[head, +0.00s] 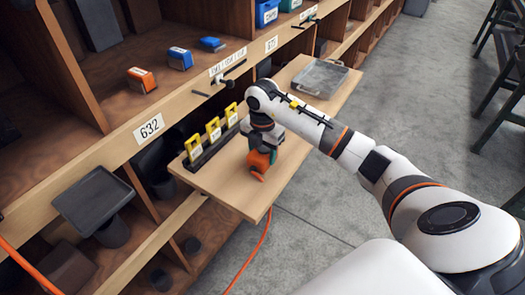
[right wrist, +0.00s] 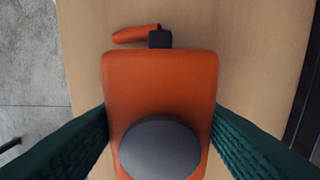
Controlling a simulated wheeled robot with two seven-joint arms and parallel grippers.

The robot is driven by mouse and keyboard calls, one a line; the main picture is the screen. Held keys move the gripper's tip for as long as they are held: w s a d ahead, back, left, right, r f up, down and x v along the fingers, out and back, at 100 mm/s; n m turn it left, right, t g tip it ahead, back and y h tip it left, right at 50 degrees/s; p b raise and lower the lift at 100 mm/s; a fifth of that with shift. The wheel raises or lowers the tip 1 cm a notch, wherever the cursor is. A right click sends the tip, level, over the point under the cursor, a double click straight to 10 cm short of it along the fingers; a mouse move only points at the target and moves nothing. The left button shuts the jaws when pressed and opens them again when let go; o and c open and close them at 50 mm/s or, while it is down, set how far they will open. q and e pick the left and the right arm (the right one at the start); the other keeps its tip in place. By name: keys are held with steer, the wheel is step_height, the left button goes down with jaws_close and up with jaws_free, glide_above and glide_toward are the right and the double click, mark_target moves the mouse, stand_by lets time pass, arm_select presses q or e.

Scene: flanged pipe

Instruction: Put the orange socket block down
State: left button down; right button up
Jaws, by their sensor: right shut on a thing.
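The orange socket block (head: 259,161) is in my right gripper (head: 266,150), low over the pull-out wooden board (head: 222,186). In the right wrist view the orange socket block (right wrist: 160,75) lies between the two dark green ribbed fingers, which press on its sides. A grey round part (right wrist: 158,148) is on its near face, and a short orange cable stub (right wrist: 136,34) with a black collar is at its far end. I cannot tell whether the block touches the board. My left gripper is not in view.
A black rail with several yellow tags (head: 214,129) stands along the board's left side. A clear lidded box (head: 320,77) sits at its far end. Another orange block (head: 141,79) and blue blocks (head: 180,58) stand on the shelf. The board's front corner is bare.

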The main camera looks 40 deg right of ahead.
mark_target(262, 151)
steer(key=o, duration=1.2)
steer(key=shift+f, duration=0.1)
step_height(262, 151, up, 12)
steer(key=shift+r, duration=0.2)
